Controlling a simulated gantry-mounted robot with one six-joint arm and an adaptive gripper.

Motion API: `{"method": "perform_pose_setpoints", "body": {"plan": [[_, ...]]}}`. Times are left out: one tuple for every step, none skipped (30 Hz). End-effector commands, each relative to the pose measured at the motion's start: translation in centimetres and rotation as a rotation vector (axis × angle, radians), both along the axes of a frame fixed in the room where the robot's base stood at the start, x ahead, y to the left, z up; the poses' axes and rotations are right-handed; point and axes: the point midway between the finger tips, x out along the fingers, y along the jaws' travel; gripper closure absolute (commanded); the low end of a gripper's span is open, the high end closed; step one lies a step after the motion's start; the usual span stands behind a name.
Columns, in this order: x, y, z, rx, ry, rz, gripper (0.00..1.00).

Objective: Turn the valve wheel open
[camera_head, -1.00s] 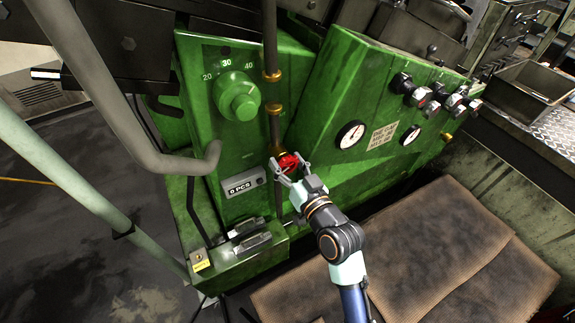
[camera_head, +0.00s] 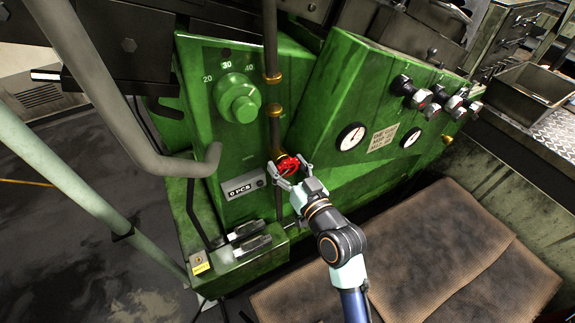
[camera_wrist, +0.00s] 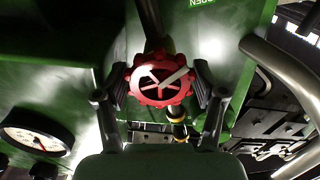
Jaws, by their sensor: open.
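The red valve wheel (camera_head: 288,166) sits on a dark vertical pipe on the front of the green machine. In the wrist view the wheel (camera_wrist: 160,80) faces me, with spokes and a knobbed rim. A pale pointer-like bar crosses its face. My gripper (camera_head: 288,171) is at the wheel, open, with one finger on either side of the rim. In the wrist view the two fingers (camera_wrist: 160,86) flank the wheel closely at left and right. I cannot tell whether either fingertip touches the rim.
A green dial knob (camera_head: 239,97) and a counter box (camera_head: 243,184) are left of the wheel. Gauges (camera_head: 351,136) and several switches (camera_head: 437,97) are at the right. A thick grey bent pipe (camera_head: 105,100) crosses the left side. Brown mats (camera_head: 420,260) lie below.

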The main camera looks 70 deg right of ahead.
Motion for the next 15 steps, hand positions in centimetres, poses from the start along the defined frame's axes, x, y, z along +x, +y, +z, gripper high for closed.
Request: {"method": "perform_pose_setpoints", "body": {"plan": [[-0.2,0.1,0.0,0.001,0.001,-0.001,0.30],[-0.4,0.3,-0.1,0.001,0.001,-0.001,0.30],[-0.8,0.6,-0.1,0.001,0.001,-0.001,0.30],[-1.2,0.9,-0.1,0.001,0.001,-0.001,0.30],[-1.6,1.3,-0.1,0.002,0.000,-0.002,0.30],[-2.4,1.9,-0.1,0.002,0.000,-0.002,0.30],[-3.0,2.4,-0.1,0.003,0.001,-0.003,0.30],[-3.6,2.9,-0.2,0.002,0.001,-0.003,0.30],[-4.4,3.6,-0.1,0.002,0.001,-0.002,0.30],[-5.0,4.1,-0.1,0.002,0.001,-0.003,0.30],[-5.6,4.6,-0.2,0.003,0.001,-0.004,0.30],[-6.3,5.2,-0.1,0.003,0.001,-0.004,0.30],[-6.8,5.6,-0.1,0.003,0.001,-0.003,0.30],[-7.3,6.0,-0.1,0.002,0.001,-0.003,0.30],[-7.8,6.4,-0.1,0.003,0.001,-0.003,0.30]]}}
